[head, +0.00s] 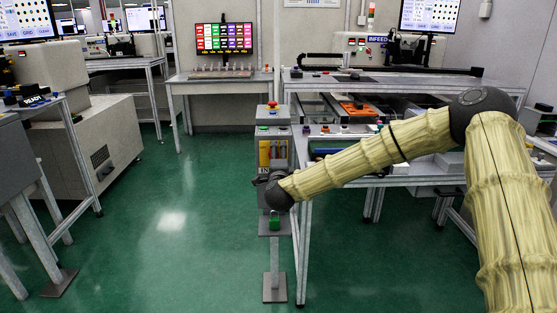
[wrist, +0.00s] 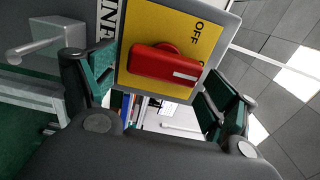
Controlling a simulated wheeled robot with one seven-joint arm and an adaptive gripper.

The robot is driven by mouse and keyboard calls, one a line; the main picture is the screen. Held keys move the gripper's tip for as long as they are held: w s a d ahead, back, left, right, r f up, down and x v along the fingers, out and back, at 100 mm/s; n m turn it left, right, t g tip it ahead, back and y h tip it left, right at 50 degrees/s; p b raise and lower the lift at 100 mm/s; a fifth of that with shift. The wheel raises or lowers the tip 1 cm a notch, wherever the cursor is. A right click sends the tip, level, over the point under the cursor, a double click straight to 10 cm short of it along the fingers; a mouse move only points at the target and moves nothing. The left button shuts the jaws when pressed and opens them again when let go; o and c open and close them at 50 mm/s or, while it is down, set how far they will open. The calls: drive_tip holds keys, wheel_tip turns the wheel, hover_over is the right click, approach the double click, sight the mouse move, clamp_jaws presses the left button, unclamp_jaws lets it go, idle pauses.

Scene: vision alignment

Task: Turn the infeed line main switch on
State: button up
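The main switch is a red handle (wrist: 165,73) on a yellow plate (wrist: 140,28) set in a grey housing, filling the upper middle of the wrist view. The word OFF is printed on the plate near its right edge; the handle lies across the plate, below that word in the picture. My gripper (wrist: 158,92) is open, with one dark green-padded finger on each side of the handle and a visible gap to both. In the head view my gripper (head: 265,186) is in front of a grey post box (head: 273,133); its fingers are hard to make out there.
A grey bracket with a lever (wrist: 58,38) sticks out left of the plate in the wrist view. The workbench (head: 302,88) stands close on the right of the post. Another table (head: 215,78) is behind. Green floor (head: 170,225) is clear to the left.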

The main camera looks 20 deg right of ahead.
drive_tip(key=shift+a, duration=0.1)
drive_tip(key=v, duration=1.2)
